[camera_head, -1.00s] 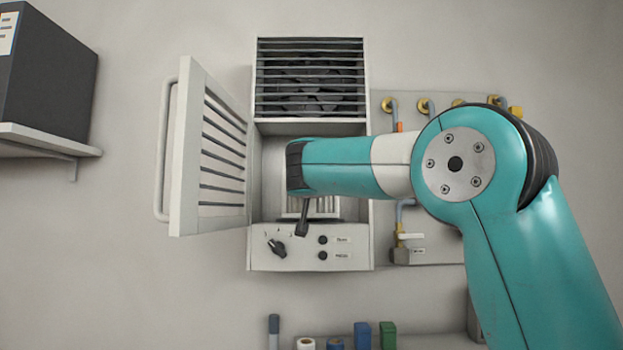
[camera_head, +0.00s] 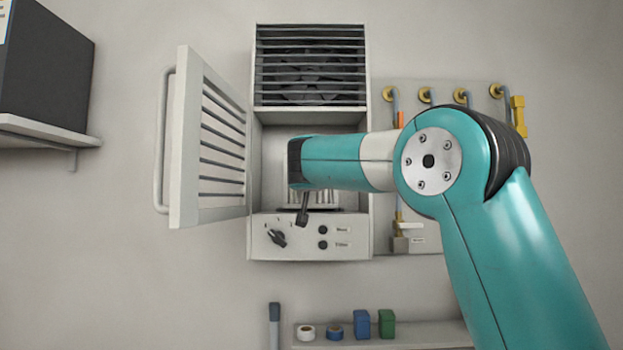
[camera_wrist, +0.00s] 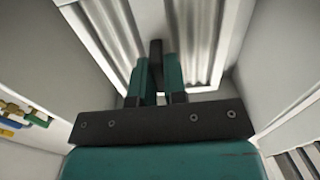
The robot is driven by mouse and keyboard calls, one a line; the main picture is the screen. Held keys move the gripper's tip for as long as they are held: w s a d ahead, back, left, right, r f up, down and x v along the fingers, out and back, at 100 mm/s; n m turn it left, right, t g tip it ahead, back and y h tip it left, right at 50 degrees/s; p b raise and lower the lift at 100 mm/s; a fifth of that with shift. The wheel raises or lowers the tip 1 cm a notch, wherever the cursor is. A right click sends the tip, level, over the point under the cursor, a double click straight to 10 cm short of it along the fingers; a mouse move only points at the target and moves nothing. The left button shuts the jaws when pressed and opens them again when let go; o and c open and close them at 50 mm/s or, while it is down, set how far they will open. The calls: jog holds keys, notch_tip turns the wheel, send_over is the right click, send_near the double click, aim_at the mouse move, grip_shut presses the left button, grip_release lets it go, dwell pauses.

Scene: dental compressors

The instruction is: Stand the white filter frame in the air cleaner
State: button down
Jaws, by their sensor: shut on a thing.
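The air cleaner (camera_head: 262,140) is a pale wall cabinet with its slatted door (camera_head: 178,150) swung open to the left. My gripper (camera_wrist: 157,75) is inside its open bay, shut on the white filter frame (camera_wrist: 222,50). In the head view only a small pleated strip of the frame (camera_head: 325,197) shows below my arm, just above the bay's dark floor edge. My arm hides the rest, and I cannot tell whether the frame touches the floor.
A fan grille (camera_head: 310,65) sits above the bay and a control panel with a knob (camera_head: 277,238) below it. Bay walls are close on both sides. Brass valves (camera_head: 425,95) are at the right. A small shelf (camera_head: 410,333) holds tape rolls and small boxes.

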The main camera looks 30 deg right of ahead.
jog(key=shift+s+a+f+b, duration=0.1)
jog(key=shift+s+f+b, duration=0.05)
jog(key=shift+f+b, duration=0.45)
jog(key=shift+r, duration=0.1)
dwell(0.4)
jog(key=c, duration=0.6)
grip_release()
jog(key=b+v, duration=0.6)
jog(key=v, duration=0.6)
jog(key=shift+b, duration=0.35)
dwell(0.7)
